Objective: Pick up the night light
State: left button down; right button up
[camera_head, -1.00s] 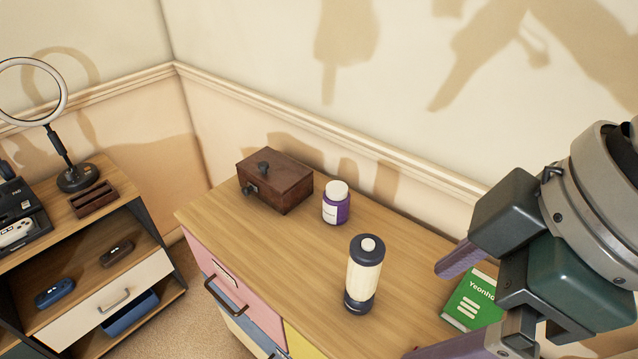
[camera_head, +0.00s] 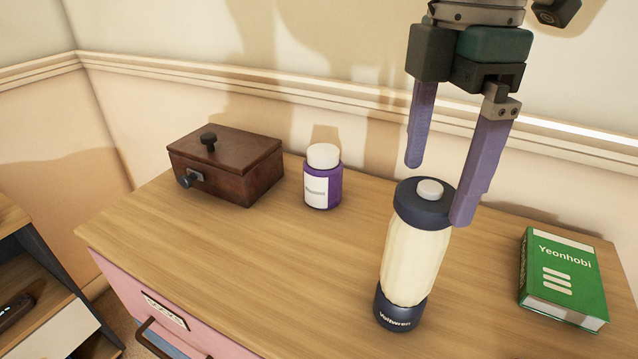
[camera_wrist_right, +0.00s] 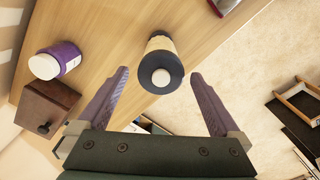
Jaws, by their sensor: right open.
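The night light (camera_head: 414,259) stands upright on the wooden dresser, with a cream ribbed body, dark blue base and cap, and a white top button. It also shows in the right wrist view (camera_wrist_right: 161,66), seen from above, between the lines of the two fingers but beyond their tips. My left gripper is not in view.
A purple bottle (camera_head: 322,180) with a white lid and a dark wooden box (camera_head: 227,165) stand to the left on the dresser (camera_head: 240,270). A green book (camera_head: 562,275) lies to the right. The wall is close behind. The dresser's front left is clear.

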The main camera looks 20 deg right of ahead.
aim_at(422, 219)
jog(key=f, duration=0.6)
jog(key=shift+s+a+f, duration=0.1)
jog(key=shift+a+f, duration=0.1)
jog(key=shift+a, duration=0.05)
grip_shut()
dwell(0.6)
jog(key=shift+r, duration=0.1)
